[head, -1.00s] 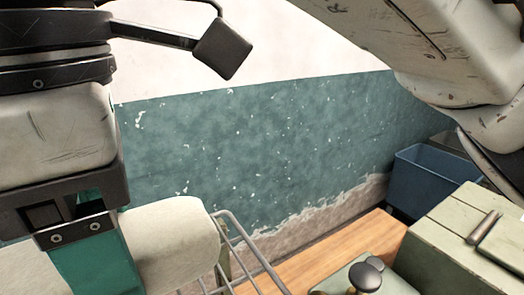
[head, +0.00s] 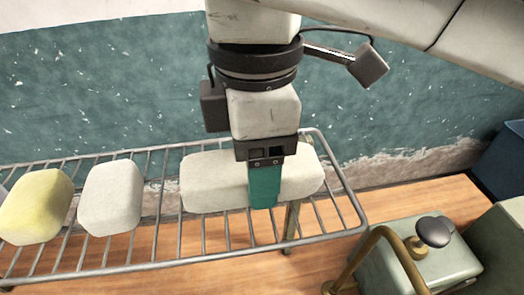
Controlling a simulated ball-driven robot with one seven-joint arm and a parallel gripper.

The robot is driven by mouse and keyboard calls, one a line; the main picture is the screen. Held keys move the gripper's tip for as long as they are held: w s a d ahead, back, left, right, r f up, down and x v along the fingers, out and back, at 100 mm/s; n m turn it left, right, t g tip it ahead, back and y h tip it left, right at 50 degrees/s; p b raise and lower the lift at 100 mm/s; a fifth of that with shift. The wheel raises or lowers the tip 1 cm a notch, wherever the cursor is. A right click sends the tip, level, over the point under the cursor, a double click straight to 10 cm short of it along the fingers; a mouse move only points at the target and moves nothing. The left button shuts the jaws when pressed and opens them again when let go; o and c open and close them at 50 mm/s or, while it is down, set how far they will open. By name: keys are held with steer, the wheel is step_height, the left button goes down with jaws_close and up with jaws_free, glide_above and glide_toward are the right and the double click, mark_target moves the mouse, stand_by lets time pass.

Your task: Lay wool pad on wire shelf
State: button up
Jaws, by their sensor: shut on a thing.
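The wool pad is a cream, rounded block (head: 212,182) at the right end of the wire shelf (head: 110,271). My gripper (head: 264,205) points down and is shut on the pad near its middle, its teal finger covering part of the front face. The pad looks level and lies over the shelf wires, long side along the shelf. I cannot tell whether its underside touches the wires.
A white block (head: 110,197) and a yellow block (head: 37,206) sit on the shelf to the left. A green box with a dark knob (head: 433,231) and a brass curved pipe (head: 382,240) stand at right. A blue bin (head: 503,160) is at the far right.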

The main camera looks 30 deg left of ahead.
steer(key=o, duration=1.1)
steer(key=shift+c, duration=0.2)
steer(key=shift+r, duration=0.1)
step_height(320, 180, up, 12)
steer(key=shift+b, duration=0.4)
